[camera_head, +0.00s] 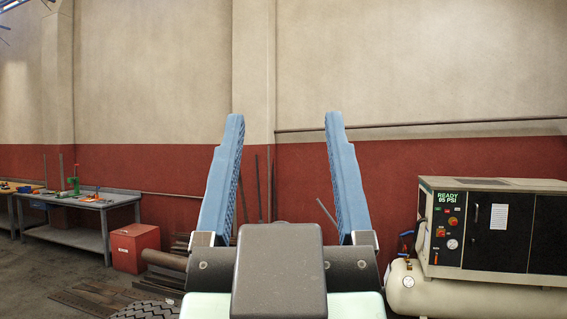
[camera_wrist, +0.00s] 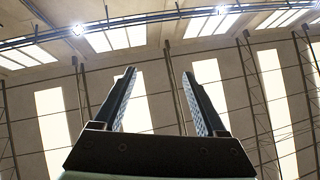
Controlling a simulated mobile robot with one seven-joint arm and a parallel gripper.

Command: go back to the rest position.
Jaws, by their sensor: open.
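My gripper (camera_head: 284,125) stands upright in the middle of the head view, its two blue fingers spread wide apart. It is open with nothing between the fingers; only the wall shows behind them. In the wrist view my gripper (camera_wrist: 158,75) also shows open and empty, pointing up toward the ceiling and tall bright windows. No object touches the fingers.
A compressor (camera_head: 492,235) with a beige tank stands at the right. A grey workbench (camera_head: 85,203) with tools and a red box (camera_head: 134,247) are at the left. A tyre (camera_head: 148,310) and metal scrap lie low on the floor. The space around the fingers is clear.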

